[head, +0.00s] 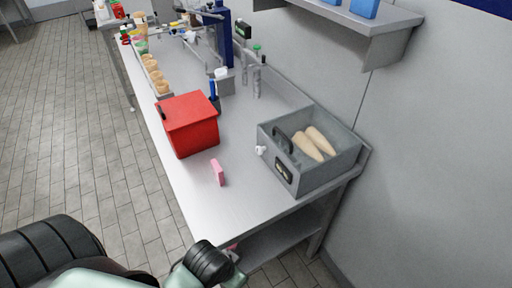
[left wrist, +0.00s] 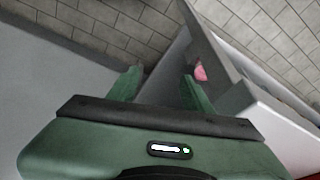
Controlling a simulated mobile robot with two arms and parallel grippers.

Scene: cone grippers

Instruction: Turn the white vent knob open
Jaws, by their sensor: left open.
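The small white knob (head: 261,150) sticks out from the front left corner of a grey open-topped box (head: 340,172) on the right of the table. I cannot tell from here how it is turned. Inside the box are two pale cone-shaped things (head: 314,144) and a dark curved part (head: 284,141). My left gripper (left wrist: 160,78) has its two green fingers apart with nothing between them. It points down towards the floor near a table edge, well away from the knob. In the head view my left arm shows at the bottom. My right gripper is not in view.
A red box (head: 190,128) and a pink block (head: 217,173) stand on the table (head: 240,195) left of the grey box. Racks and tubes fill the table's far end. A wall shelf (head: 365,30) hangs above. The table's near end is clear.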

